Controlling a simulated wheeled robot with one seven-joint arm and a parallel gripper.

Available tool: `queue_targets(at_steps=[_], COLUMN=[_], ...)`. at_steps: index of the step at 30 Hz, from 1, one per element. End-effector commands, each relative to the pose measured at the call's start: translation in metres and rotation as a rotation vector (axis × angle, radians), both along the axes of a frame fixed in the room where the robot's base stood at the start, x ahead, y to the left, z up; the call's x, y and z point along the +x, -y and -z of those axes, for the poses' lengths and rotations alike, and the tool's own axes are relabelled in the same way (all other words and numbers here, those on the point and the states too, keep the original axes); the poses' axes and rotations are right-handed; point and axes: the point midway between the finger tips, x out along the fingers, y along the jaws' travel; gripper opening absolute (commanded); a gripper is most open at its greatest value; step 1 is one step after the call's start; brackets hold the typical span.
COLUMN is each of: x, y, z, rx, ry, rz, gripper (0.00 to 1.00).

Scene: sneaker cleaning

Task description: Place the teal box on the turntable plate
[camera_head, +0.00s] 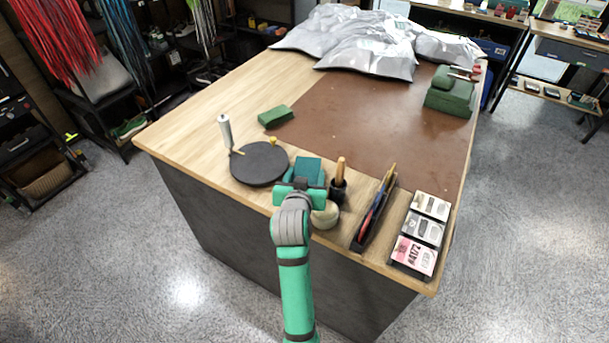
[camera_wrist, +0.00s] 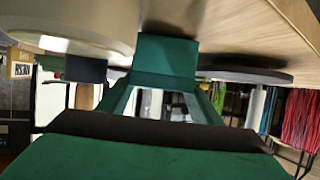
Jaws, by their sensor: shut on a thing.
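The teal box (camera_head: 308,170) is at the front edge area of the table, just right of the turntable plate. My gripper (camera_head: 300,188) is shut on it from the front side. In the wrist view, which is turned over, the teal box (camera_wrist: 166,54) shows at the far end of my gripper, close to the tabletop; I cannot tell whether it touches the wood. The turntable plate (camera_head: 259,164) is a flat black disc to the left of the box, and its edge also shows in the wrist view (camera_wrist: 243,75). The box is beside the plate, not over it.
A round cream pot (camera_head: 325,215) and a dark holder with a wooden handle (camera_head: 339,180) stand close right of my gripper. A grey tube (camera_head: 225,132) stands behind the plate. A green block (camera_head: 275,116) lies farther back. Brown mat (camera_head: 340,115) is mostly clear.

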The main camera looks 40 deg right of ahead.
Motion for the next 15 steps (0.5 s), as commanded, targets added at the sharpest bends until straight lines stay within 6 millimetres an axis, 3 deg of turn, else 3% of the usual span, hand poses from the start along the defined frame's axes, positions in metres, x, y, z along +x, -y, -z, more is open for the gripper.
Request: queue_targets(at_steps=[12, 13, 15], x=[-0.0005, -0.0002, 0.0002], y=[0.0008, 0.0002, -0.0004], z=[0.0049, 0.0056, 0.0053], rx=[-0.001, -0.001, 0.000], ry=[0.002, 0.001, 0.001], rz=[0.001, 0.000, -0.001], gripper=[0.30, 0.61, 0.77])
